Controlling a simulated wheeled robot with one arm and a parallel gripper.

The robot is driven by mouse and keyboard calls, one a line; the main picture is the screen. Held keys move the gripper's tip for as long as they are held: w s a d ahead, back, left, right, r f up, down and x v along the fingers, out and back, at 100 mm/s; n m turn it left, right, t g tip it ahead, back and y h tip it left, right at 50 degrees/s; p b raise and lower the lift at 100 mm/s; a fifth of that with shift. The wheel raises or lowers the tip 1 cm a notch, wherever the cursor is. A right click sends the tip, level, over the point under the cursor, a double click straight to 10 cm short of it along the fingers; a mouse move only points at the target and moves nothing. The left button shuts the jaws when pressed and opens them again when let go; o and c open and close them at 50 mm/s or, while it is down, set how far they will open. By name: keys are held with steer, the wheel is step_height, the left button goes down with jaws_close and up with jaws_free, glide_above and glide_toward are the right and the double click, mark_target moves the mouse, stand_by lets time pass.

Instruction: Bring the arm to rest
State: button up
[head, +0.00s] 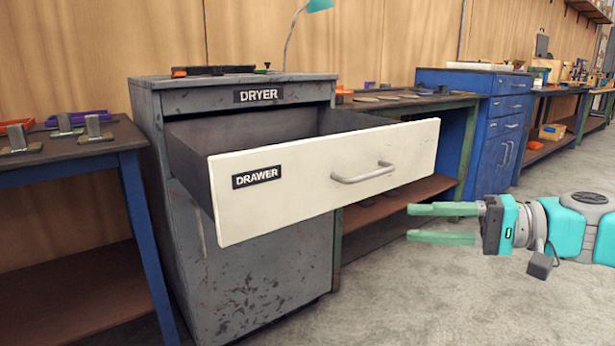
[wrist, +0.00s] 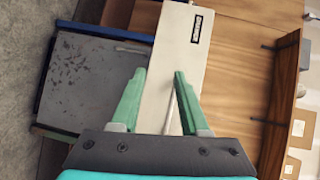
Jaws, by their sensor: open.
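My gripper (head: 412,223) is at the right of the head view, with its two green fingers apart and nothing between them. It points left toward the open drawer (head: 300,210) and stays apart from it. The drawer has a white front, a "DRAWER" label and a grey bar handle (head: 362,173). It is pulled out of the grey cabinet (head: 255,275) labelled "DRYER". In the wrist view the fingers (wrist: 160,75) are spread, and the white drawer front (wrist: 183,65) shows beyond them. The handle (wrist: 171,105) appears between the fingers in that view, at a distance.
A blue-legged bench (head: 130,160) with small parts stands left of the cabinet. A green-framed bench (head: 400,105) and a blue cabinet (head: 500,125) stand to the right. The concrete floor (head: 400,300) in front is clear. A lamp (head: 318,6) rises behind the cabinet.

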steer(key=s+a+f+n+g+h+p, duration=0.1)
steer(key=s+a+f+g+h+p, duration=0.15)
steer(key=s+a+f, duration=0.35)
steer(key=s+a+f+n+g+h+p, duration=0.1)
steer(key=s+a+f+n+g+h, duration=0.2)
steer(key=a, duration=0.4)
steer(key=s+d+f+g+h+p, duration=0.1)
steer(key=s+d+f+h, duration=0.4)
steer(key=s, duration=0.2)
steer(key=s+d+f+m+h+p, duration=0.1)
steer(key=s+d+f+h+p, duration=0.1)
steer(key=s+d+f+h, duration=0.3)
steer(key=s, duration=0.3)
steer(key=shift+s+f+g, duration=0.25)
steer(key=shift+f+g, duration=0.1)
steer(key=shift+a, duration=0.15)
